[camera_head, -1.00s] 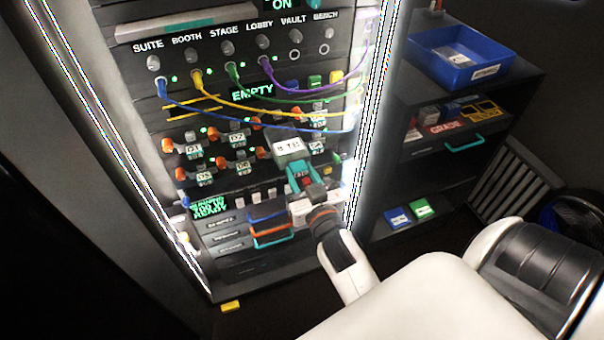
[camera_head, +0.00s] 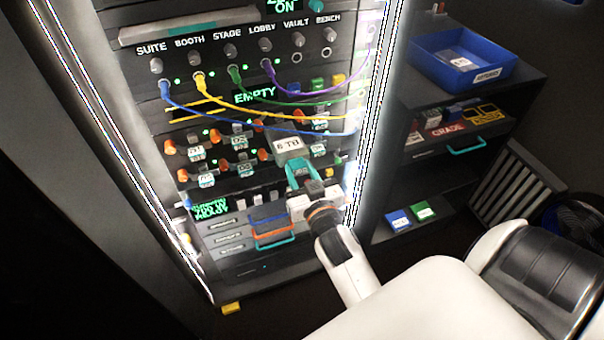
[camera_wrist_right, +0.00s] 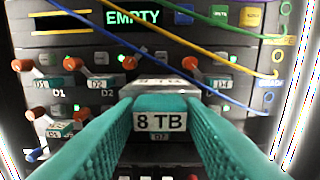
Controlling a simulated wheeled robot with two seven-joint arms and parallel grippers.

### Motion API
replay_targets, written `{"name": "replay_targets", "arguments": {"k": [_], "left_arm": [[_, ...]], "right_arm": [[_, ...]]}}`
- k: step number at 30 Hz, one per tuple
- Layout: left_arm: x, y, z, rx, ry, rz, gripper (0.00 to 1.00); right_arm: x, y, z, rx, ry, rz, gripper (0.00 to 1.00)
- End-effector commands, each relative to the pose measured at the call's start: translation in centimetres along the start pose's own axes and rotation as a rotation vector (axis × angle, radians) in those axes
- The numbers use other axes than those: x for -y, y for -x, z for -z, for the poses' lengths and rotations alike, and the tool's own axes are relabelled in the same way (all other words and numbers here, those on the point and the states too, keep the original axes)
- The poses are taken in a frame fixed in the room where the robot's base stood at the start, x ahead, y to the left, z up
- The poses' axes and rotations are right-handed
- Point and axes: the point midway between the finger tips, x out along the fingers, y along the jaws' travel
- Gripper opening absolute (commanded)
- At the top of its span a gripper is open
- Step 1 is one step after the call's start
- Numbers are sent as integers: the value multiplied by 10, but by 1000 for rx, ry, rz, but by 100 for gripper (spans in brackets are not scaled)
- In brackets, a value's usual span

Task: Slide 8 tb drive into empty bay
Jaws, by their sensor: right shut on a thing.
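The 8 TB drive (camera_head: 291,147), a grey block with a white label, is held in front of the drive rows of the rack. It also shows in the right wrist view (camera_wrist_right: 160,118), between the teal fingers. My right gripper (camera_head: 299,172) is shut on it from the front; its fingers fill both sides of the right wrist view (camera_wrist_right: 160,130). A small D7 label shows under the 8 TB label. The drive and fingers hide the slot behind, so I cannot tell whether it is inside a bay. A green EMPTY sign (camera_head: 254,94) is above. My left gripper is not in view.
Several drives with orange-tipped handles (camera_head: 196,152) flank the held drive. Blue, yellow, green and purple cables (camera_head: 265,128) hang across the rack above it. Drawers (camera_head: 270,235) are below. A shelf with a blue tray (camera_head: 462,62) stands to the right.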

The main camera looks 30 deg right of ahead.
Motion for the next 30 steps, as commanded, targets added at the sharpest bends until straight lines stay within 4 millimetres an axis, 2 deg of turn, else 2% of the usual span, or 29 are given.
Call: {"name": "replay_targets", "arguments": {"k": [30], "left_arm": [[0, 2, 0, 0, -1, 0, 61]], "right_arm": [[0, -26, -1, 3, -1, 0, 14]]}}
